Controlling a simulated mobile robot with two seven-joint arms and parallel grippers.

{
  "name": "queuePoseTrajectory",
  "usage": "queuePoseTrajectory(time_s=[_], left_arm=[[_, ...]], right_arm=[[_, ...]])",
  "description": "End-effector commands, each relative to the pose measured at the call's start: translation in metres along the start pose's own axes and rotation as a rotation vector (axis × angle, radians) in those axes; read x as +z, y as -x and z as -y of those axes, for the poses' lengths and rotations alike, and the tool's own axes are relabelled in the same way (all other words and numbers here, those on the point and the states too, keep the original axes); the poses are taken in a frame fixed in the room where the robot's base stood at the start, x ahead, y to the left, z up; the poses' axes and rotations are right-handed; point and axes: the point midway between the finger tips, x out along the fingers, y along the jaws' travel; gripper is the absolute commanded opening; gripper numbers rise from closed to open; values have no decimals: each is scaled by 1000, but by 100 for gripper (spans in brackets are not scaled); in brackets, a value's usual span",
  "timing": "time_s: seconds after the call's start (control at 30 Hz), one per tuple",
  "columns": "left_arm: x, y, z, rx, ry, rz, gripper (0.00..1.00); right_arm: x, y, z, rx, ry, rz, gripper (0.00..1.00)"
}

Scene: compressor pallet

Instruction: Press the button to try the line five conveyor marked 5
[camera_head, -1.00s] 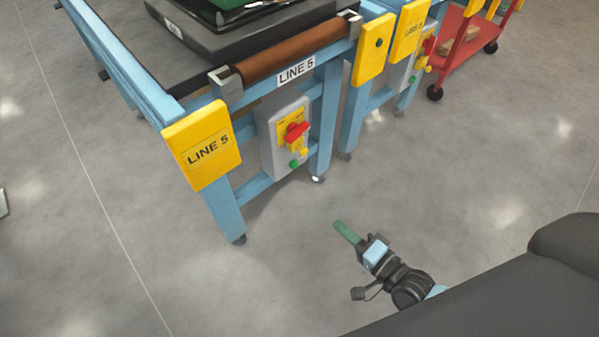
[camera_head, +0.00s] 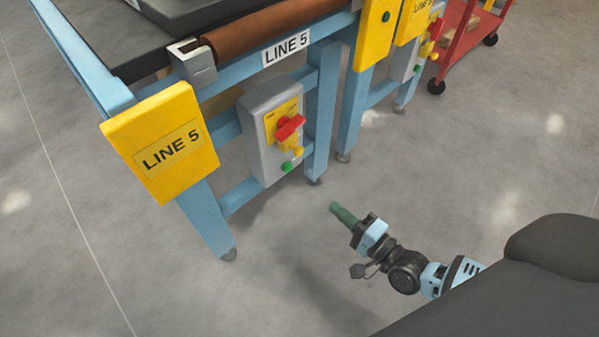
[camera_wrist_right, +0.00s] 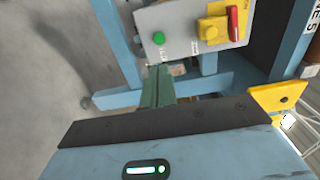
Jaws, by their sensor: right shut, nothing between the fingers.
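The line 5 conveyor (camera_head: 228,71) stands at the upper left on blue legs, with a "LINE 5" label and a yellow "LINE 5" plate. A grey control box (camera_head: 257,133) hangs on its end frame. It carries a red switch (camera_head: 290,127) on a yellow plate and a green button (camera_head: 287,167) at the bottom. The green button also shows in the right wrist view (camera_wrist_right: 158,39), just beyond the fingertips. My right gripper (camera_head: 338,210) has green fingers, shut and empty, below and right of the box, apart from it. My left gripper is not in view.
A second blue frame with yellow plates (camera_head: 374,32) and its own control box (camera_head: 424,50) stands to the right. A red cart (camera_head: 462,40) is at the upper right. The grey floor (camera_head: 480,160) between is clear.

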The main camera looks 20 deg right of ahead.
Motion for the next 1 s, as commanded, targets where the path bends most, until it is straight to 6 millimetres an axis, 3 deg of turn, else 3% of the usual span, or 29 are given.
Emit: queuePoseTrajectory(time_s=[0.17,0.7,1.0], left_arm=[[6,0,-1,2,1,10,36],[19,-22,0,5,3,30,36],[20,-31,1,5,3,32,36]], right_arm=[[0,-10,-1,-1,0,-1,0],[0,-105,-1,-1,0,0,0],[0,-136,-1,0,0,0,0]])
